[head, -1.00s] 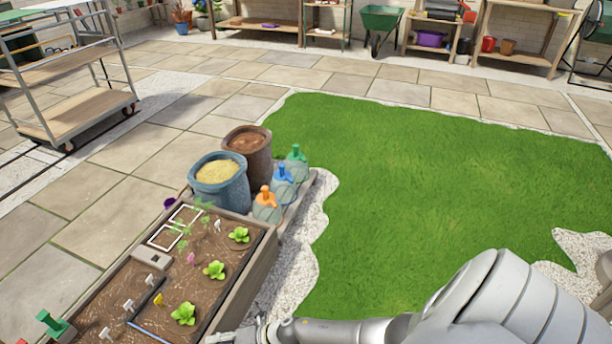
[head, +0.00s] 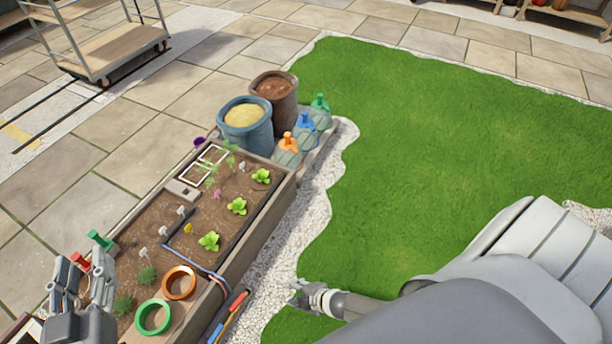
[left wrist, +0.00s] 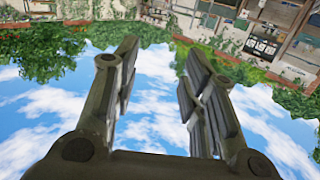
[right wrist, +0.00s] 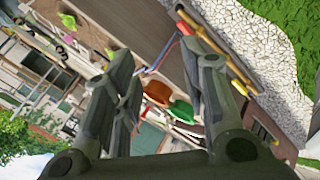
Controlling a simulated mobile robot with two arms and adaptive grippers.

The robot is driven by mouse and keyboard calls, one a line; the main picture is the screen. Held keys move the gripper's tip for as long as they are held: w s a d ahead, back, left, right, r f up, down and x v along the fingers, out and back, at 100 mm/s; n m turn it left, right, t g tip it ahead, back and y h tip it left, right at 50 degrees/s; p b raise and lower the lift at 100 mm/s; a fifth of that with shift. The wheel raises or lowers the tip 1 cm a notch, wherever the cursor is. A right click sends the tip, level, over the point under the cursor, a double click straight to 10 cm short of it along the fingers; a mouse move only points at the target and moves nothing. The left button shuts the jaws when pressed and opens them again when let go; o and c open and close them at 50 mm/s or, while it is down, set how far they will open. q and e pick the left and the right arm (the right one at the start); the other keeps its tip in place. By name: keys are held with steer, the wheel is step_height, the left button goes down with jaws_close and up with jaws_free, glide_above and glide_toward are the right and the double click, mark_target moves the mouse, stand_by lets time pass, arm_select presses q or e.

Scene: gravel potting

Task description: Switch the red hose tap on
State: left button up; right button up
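The red hose tap (head: 81,262) stands at the near left corner of the planter bed, next to a green tap (head: 100,240). It is partly hidden by my left gripper (head: 82,278), which is in front of it with fingers apart. I cannot tell whether they touch. In the left wrist view my left gripper (left wrist: 155,75) is open and empty, with sky and plants behind it; the tap is not seen there. My right gripper (head: 297,296) is beside the planter over the gravel edge. In the right wrist view it (right wrist: 165,80) is open and empty.
The planter bed (head: 262,215) holds seedlings and labels. An orange ring (head: 180,269) and a green ring (head: 168,318) lie at its near end. Lawn (head: 440,150) is open on the right.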

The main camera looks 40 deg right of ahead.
steer(key=shift+s+d+f+m+h+p, duration=0.15)
steer(key=shift+s+d+m, duration=0.15)
steer(key=shift+s, duration=0.3)
steer(key=shift+s+d+f+m+h+p, duration=0.15)
steer(key=shift+s+m, duration=0.15)
steer(key=shift+s, duration=0.3)
steer(key=shift+r, duration=0.1)
